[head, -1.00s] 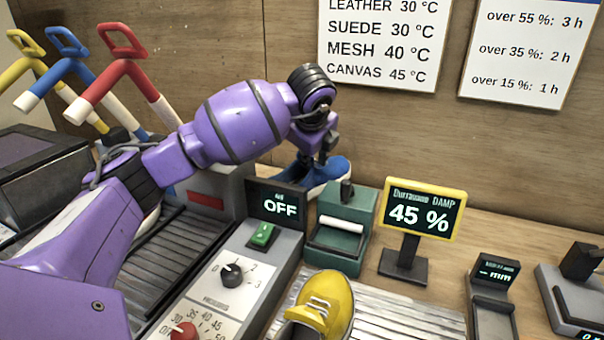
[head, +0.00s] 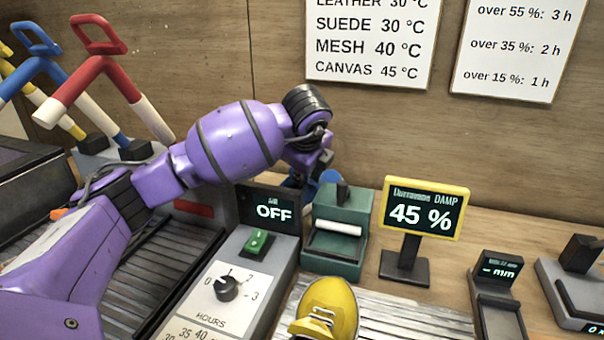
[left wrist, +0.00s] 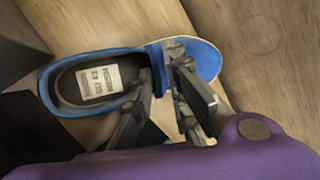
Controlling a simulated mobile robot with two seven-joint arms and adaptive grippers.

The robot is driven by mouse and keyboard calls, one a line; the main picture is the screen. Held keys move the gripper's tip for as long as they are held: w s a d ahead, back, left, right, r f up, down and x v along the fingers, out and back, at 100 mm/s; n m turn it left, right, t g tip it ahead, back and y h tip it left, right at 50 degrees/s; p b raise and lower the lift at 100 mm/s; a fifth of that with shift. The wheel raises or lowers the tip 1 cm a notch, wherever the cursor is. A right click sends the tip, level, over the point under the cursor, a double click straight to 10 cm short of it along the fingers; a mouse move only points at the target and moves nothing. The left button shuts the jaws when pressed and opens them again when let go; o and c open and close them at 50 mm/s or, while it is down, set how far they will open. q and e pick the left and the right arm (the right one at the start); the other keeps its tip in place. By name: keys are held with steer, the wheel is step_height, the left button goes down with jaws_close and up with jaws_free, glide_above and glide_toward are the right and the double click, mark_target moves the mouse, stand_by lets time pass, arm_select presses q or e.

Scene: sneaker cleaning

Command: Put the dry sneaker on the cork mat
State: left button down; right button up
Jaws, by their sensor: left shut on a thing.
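A blue sneaker (left wrist: 95,82) with a pale sole edge and a white printed label inside is held by my left gripper (left wrist: 165,55). In the left wrist view the fingers are shut on its upper, toward the toe end. In the head view my left gripper (head: 308,165) is beyond the controls, and only a little of the blue sneaker (head: 328,177) shows behind the green device. A yellow sneaker (head: 328,305) with white laces sits on a slatted surface at the bottom. I cannot make out the cork mat. My right gripper is not in view.
A control panel (head: 230,290) reading OFF stands beside a green device (head: 338,235). A yellow-framed display (head: 424,208) reads DAMP 45 %. A small mm gauge (head: 497,275) stands at right. Colored stands (head: 95,65) are at left. The wooden wall closes the back.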

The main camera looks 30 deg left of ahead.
arm_select(q)
steer(key=c, duration=2.1)
jaws_free()
steer(key=shift+f, duration=0.1)
steer(key=o, duration=0.4)
